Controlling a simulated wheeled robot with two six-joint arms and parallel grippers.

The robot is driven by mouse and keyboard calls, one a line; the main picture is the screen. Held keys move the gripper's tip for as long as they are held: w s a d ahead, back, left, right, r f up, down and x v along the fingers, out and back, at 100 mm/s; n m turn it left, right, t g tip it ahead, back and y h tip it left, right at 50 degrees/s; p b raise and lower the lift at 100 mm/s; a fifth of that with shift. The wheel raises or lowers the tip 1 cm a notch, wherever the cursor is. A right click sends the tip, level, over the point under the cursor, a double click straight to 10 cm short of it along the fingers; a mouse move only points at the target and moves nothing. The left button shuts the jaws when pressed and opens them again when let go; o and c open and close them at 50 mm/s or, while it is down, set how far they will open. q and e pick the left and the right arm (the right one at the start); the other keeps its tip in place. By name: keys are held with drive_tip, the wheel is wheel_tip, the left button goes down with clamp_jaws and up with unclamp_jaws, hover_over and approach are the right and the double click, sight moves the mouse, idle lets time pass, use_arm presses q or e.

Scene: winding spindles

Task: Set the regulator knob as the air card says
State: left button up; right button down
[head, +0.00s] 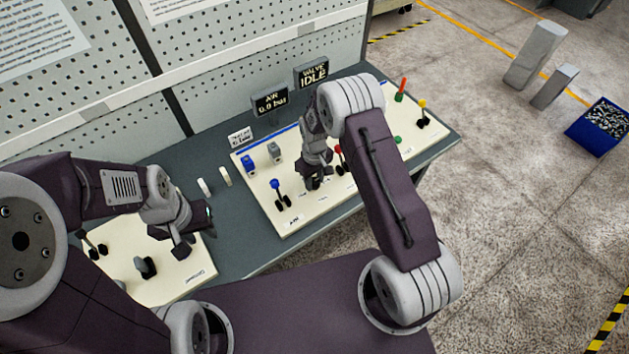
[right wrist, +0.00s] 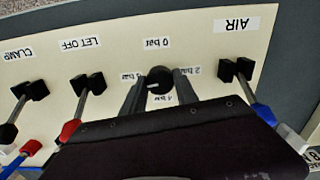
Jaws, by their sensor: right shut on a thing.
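The regulator knob (right wrist: 159,80), round and black with a short white mark, sits between the fingers of my right gripper (right wrist: 158,92) in the right wrist view. The gripper is shut on it. The mark points toward the left of that view, near a partly hidden bar label (right wrist: 124,77). Labels for 0 bar (right wrist: 158,43) and 2 bar (right wrist: 207,71) are also around it. In the head view my right gripper (head: 314,182) hides the knob. A small white card (head: 240,137) stands behind the panel; its text is too small to read surely. My left gripper (head: 182,240) is over the left board.
The air display (head: 270,102) reads 0.0 bar and the valve display (head: 313,73) reads IDLE. Levers stand close beside the knob: the blue AIR lever (head: 276,186) and a red one (head: 338,150). The left board (head: 165,282) also bears levers.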

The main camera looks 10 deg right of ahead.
sight(314, 181)
drive_tip(key=shift+w+r+m, duration=0.1)
drive_tip(key=shift+w+m, duration=0.05)
drive_tip(key=shift+m, duration=0.45)
drive_tip(key=c, duration=1.2)
unclamp_jaws()
drive_tip(key=shift+o, duration=1.3)
drive_tip(key=shift+r+b, duration=0.3)
wheel_tip(314, 181, up, 8)
drive_tip(key=b, duration=0.1)
drive_tip(key=shift+r+b, duration=0.2)
drive_tip(key=shift+b, duration=0.2)
